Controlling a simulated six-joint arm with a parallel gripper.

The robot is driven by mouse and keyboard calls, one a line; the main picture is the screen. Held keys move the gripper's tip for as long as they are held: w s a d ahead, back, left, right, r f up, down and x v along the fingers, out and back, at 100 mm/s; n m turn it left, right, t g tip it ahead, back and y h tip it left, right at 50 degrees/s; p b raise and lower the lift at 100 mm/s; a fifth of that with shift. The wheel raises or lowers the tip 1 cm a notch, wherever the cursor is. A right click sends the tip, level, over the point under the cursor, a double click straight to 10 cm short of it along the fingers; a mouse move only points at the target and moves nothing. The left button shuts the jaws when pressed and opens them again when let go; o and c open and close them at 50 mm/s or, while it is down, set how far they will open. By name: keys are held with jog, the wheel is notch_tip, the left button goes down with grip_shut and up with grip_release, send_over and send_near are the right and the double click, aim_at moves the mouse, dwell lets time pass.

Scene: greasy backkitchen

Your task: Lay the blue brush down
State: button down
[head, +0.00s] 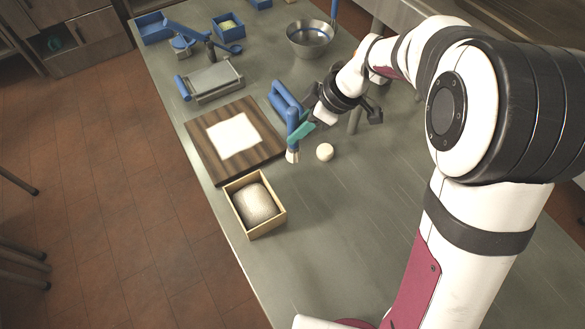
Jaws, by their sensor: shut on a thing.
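The blue brush (292,117) stands roughly upright in the head view, with its blue handle up and its pale bristles down. My gripper (299,131) is shut on the brush around the middle, with teal fingertips against it. The fingers hide part of the brush. I cannot tell whether the bristles touch the steel table (340,215) or hang just above it. The brush is between a dark wooden board (267,150) with a white sheet on it and a white ball (324,152).
A wooden box (262,233) holding a pale rounded lump stands in front. A blue-handled object (285,97) lies just behind the brush. A grey tray-like device (212,83), metal bowl (310,40) and blue bins (152,30) are further back. The table's front right is clear.

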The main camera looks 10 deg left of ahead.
aim_at(299, 153)
jog(key=f, duration=0.9)
jog(key=shift+a+f, duration=0.2)
jog(key=shift+f, duration=0.2)
jog(key=c, duration=0.7)
grip_release()
jog(key=v, duration=1.2)
jog(key=s+d+r+m+h, duration=0.1)
jog(key=s+d+m, duration=0.2)
jog(key=s+m, duration=0.4)
jog(key=s+d+r+m+h, duration=0.1)
jog(key=s+d+m, duration=0.3)
jog(key=s+m, duration=0.4)
jog(key=s+d+r+m+h, duration=0.1)
jog(key=s+d+m+h, duration=0.1)
jog(key=s+m, duration=0.6)
jog(key=shift+s+d+r, duration=0.2)
jog(key=shift+s+d, duration=0.15)
jog(key=shift+s, duration=0.2)
jog(key=shift+s+d+r, duration=0.15)
jog(key=shift+s+d, duration=0.25)
jog(key=shift+s, duration=0.2)
